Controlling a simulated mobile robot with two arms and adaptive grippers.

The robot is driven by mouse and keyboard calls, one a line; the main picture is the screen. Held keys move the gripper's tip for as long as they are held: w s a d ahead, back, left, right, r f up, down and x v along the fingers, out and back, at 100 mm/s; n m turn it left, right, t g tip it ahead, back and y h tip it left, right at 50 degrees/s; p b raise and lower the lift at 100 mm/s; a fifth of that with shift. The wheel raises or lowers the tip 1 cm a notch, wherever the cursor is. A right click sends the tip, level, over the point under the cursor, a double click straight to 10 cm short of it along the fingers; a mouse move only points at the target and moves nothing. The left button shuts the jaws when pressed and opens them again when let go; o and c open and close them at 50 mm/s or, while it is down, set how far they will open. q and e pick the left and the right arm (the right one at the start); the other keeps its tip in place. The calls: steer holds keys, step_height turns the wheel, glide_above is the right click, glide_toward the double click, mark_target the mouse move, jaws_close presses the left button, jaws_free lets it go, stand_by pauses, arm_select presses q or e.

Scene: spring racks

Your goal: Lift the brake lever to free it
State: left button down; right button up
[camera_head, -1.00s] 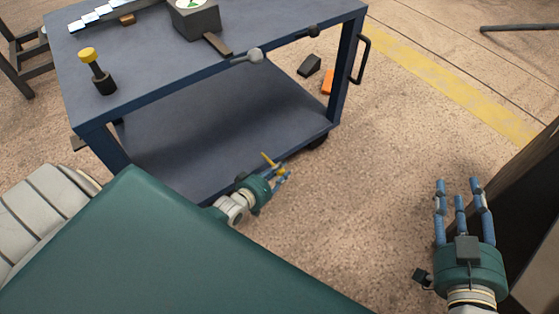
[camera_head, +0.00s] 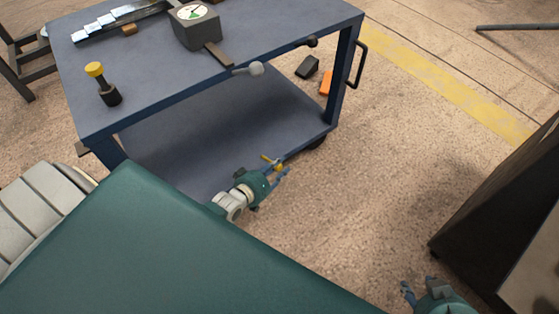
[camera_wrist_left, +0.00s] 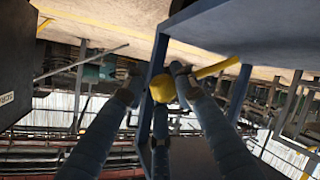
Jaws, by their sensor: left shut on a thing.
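The brake lever is yellow and shows beside the blue cart's near lower edge (camera_head: 270,160). In the left wrist view it is a yellow knob (camera_wrist_left: 163,88) with a yellow bar (camera_wrist_left: 218,66) running off to the right. My left gripper (camera_head: 280,172) is at the lever, low by the cart's lower shelf. In the left wrist view its blue fingers are closed about the yellow knob. My right gripper (camera_head: 420,287) is at the bottom right edge, partly cut off, with its fingertips apart and nothing seen between them.
The blue cart (camera_head: 160,98) carries a dial box (camera_head: 194,30), a yellow-topped plunger (camera_head: 96,70) and a metal rack. A dark cabinet (camera_head: 490,210) stands at the right. Black and orange blocks lie on the floor. Open floor lies between cart and cabinet.

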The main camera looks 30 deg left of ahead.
arm_select(q)
steer(key=shift+w+a+r, duration=0.4)
steer(key=shift+w+r, duration=0.1)
steer(key=shift+r, duration=0.2)
steer(key=c, duration=1.6)
jaws_free()
steer(key=shift+o, duration=0.4)
steer(key=shift+s+f, duration=0.1)
steer(key=shift+f, duration=0.05)
steer(key=shift+s, duration=0.3)
steer(key=d+v, duration=0.1)
steer(key=v, duration=1)
steer(key=shift+s+a, duration=0.3)
steer(key=shift+a, duration=0.1)
